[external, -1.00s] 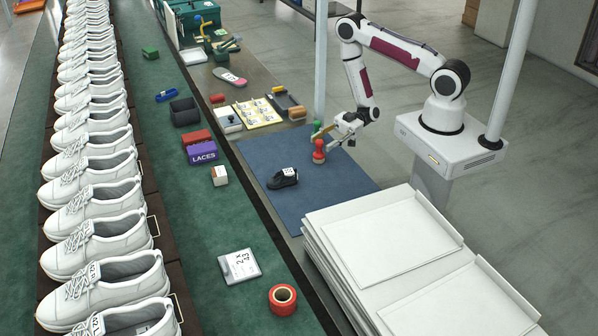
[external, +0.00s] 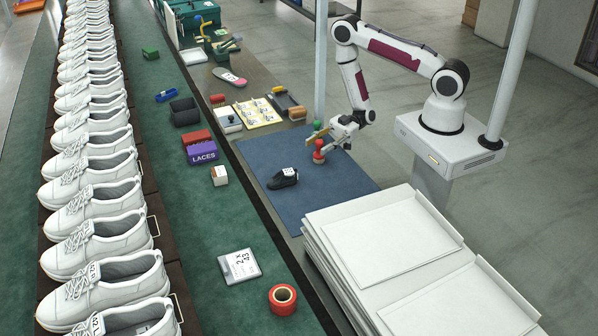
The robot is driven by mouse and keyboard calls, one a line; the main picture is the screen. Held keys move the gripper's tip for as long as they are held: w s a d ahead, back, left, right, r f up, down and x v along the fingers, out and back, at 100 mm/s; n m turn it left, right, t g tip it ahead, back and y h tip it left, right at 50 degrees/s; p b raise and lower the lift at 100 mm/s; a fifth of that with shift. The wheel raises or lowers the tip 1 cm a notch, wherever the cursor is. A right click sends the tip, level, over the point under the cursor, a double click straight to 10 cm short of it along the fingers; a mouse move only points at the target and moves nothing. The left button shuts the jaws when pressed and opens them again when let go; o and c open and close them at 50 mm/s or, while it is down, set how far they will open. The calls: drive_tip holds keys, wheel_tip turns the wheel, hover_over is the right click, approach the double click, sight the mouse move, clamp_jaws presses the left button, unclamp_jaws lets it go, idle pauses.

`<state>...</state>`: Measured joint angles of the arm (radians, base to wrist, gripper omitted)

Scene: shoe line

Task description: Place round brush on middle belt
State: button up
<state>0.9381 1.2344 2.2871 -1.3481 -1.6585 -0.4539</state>
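A red-knobbed round piece with a pale base (external: 318,157), which looks like the round brush, stands upright on the blue mat (external: 268,158). A similar green-topped piece (external: 317,125) shows just behind it. My gripper (external: 322,142) is low over the mat with its fingers apart, one on the far side of the red knob and one on the near side. Whether they touch the knob cannot be told. A dark belt with a row of white shoes (external: 107,238) runs between green strips at the left.
A small black shoe (external: 283,179) lies on the mat left of my gripper. Stacked white trays (external: 385,242) stand in front. The right green strip (external: 215,280) carries boxes, a card and a red tape roll (external: 283,299). A pole (external: 320,60) rises behind my gripper.

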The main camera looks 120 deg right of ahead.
clamp_jaws()
drive_tip(key=shift+r, duration=0.2)
drive_tip(key=shift+r, duration=4.8)
drive_tip(key=w+a+f+y, duration=0.1)
drive_tip(key=w+a, duration=0.2)
drive_tip(key=a, duration=0.3)
drive_tip(key=w+a+f+n, duration=0.1)
drive_tip(key=w+a, duration=0.2)
drive_tip(key=a, duration=0.4)
drive_tip(key=shift+a+f+g+y, duration=0.3)
drive_tip(key=shift+g+y, duration=0.1)
